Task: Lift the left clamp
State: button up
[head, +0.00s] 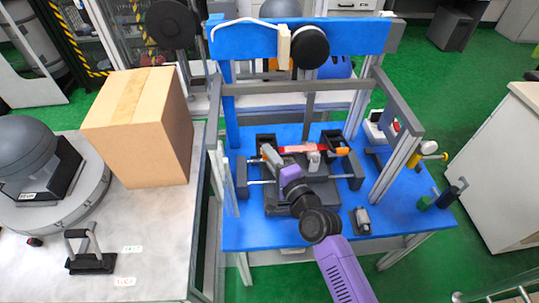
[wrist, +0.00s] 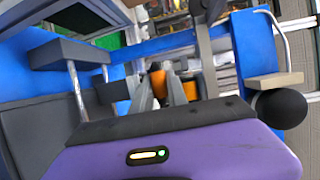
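On the blue base (head: 245,230) of the drop tower, a dark grey block on a metal rod (head: 242,178) stands at the left, seemingly the left clamp. It also shows at the upper left of the wrist view (wrist: 68,54). A similar block (head: 355,170) stands at the right. A red bar with an orange end (head: 308,149) lies between black holders at the back. My gripper (head: 290,158) is over the middle, with grey fingers apart. In the wrist view the fingers (wrist: 160,92) stand near orange parts; contact cannot be told. Neither block is held.
Grey uprights (head: 393,170) and a blue crossbeam with a black disc (head: 310,46) frame the work area. A small grey device (head: 362,220) sits at the front right. A cardboard box (head: 140,125) stands on the left table. The base's front left is clear.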

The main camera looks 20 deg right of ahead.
grip_shut()
dwell(1.1)
